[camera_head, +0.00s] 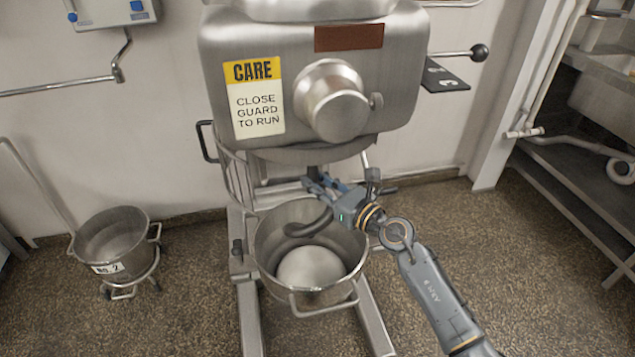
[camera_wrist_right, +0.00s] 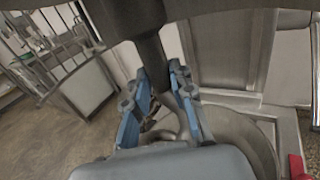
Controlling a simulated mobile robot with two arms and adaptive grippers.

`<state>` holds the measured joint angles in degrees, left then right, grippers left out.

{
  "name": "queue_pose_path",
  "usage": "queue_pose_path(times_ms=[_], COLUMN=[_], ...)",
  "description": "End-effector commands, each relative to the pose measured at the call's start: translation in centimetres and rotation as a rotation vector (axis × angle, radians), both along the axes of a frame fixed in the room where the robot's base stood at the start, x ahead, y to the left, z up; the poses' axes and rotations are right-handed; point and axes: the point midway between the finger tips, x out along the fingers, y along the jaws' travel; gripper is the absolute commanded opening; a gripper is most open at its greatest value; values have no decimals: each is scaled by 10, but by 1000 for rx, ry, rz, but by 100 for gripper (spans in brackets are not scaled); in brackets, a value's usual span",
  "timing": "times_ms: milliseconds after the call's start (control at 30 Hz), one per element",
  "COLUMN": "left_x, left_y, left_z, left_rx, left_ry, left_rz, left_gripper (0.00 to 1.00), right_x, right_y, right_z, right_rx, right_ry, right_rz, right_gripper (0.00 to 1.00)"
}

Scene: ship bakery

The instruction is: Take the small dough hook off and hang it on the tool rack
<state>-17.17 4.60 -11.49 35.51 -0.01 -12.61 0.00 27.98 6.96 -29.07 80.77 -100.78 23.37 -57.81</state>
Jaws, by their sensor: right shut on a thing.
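The mixer (camera_head: 300,85) stands against the wall with its steel bowl (camera_head: 262,250) below the head. The dough hook (camera_head: 310,226) is a dark grey curved tool whose lower end hangs in the bowl's mouth. My right gripper (camera_head: 315,186) reaches in from the right under the mixer head. In the right wrist view its blue fingers (camera_wrist_right: 160,95) are shut on the hook's shank (camera_wrist_right: 153,62), just below the dark shaft end. Whether the hook is still joined to the mixer's shaft I cannot tell. My left gripper and the tool rack are not recognisable in view.
A pale dough-like round mass (camera_head: 310,267) lies in the bowl. A wire guard (camera_head: 235,175) stands at the mixer's left. A second bowl (camera_head: 112,240) marked No. 2 sits on a wheeled dolly at the left. Steel shelving (camera_head: 590,190) stands at the right, with open floor between.

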Motion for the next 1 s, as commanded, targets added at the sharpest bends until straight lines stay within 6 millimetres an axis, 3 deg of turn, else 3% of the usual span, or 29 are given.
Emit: queue_pose_path(times_ms=[667,1000], left_x=[-2,2], left_y=[-11,-6], left_z=[-36,-52], left_rx=[-13,-8], left_ry=[0,-3], left_rz=[0,2], left_gripper=[40,40], right_x=[0,-1], right_y=[0,0], right_z=[-36,-53], right_rx=[3,4], right_ry=[-4,-3], right_rz=[0,0], right_gripper=[0,0])
